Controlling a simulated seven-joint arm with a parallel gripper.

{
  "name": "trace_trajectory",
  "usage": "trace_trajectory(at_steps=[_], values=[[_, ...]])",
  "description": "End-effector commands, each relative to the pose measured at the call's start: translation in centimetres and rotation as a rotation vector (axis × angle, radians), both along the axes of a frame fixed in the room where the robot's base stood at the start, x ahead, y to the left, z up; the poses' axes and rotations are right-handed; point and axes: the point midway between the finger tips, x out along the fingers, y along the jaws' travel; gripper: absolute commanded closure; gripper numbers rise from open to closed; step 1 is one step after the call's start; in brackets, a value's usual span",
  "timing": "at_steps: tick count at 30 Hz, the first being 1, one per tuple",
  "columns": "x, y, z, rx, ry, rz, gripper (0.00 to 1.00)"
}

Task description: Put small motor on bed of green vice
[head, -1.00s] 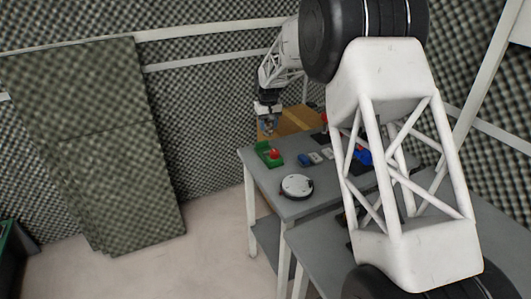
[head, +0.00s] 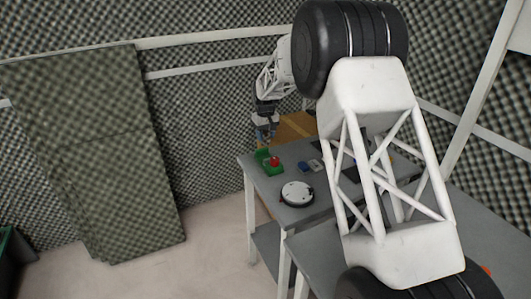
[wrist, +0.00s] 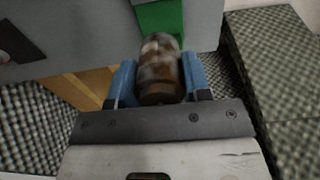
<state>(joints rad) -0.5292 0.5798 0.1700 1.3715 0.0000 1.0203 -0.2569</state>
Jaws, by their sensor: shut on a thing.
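My gripper (head: 264,138) is above the far left corner of the grey table in the head view. In the wrist view its two blue fingers (wrist: 158,84) are shut on the small motor (wrist: 160,62), a brownish, blurred cylinder. The green vice (head: 266,168) stands on the table's left end, below and slightly right of my gripper, with a red part (head: 274,161) on it. In the wrist view a green part of the vice (wrist: 163,17) shows just beyond the motor. The motor hides some of the vice, and I cannot tell whether they touch.
A round white and black device (head: 297,193) lies on the grey table (head: 262,188) in front of the vice. Small blue and grey items (head: 304,166) lie right of the vice. A wooden box-like surface (head: 296,126) stands behind the table. Foam panels (head: 110,150) lean at left.

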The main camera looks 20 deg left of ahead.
Motion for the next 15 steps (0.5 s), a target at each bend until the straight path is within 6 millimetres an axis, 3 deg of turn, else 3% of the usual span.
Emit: trace_trajectory(at_steps=[6,15], values=[[0.0,0.0,-2.9,-0.001,0.001,0.000,0.90],[0.0,0.0,-3.8,0.001,-0.001,0.000,0.90]])
